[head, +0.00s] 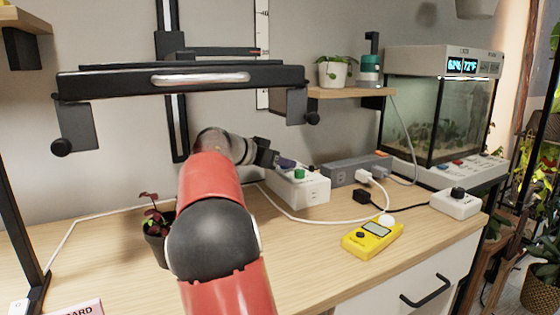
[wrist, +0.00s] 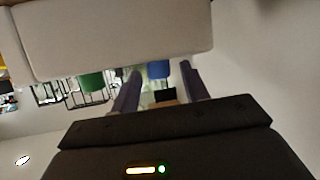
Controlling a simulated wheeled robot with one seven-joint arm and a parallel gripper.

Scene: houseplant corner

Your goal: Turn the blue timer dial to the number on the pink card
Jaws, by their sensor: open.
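The white timer box (head: 312,190) stands on the table against the wall, with a green knob (head: 299,174) on top. In the wrist view the box (wrist: 120,40) fills the top, seemingly upside down, with the green knob (wrist: 91,82) to the left. The blue dial (wrist: 158,70) shows between the fingers of my gripper (wrist: 160,85), which are apart on either side of it. I cannot tell whether they touch it. In the head view my gripper (head: 287,163) is at the box's top and hides the dial. A pink card (head: 82,308) is cut off at the bottom left; no number shows.
A dark potted plant (head: 157,240) stands left of my arm. A yellow meter (head: 372,238), white cables and a grey power strip (head: 352,171) are right of the box. A white box with a black knob (head: 458,193) is farther right. A shelf (head: 345,92) hangs above.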

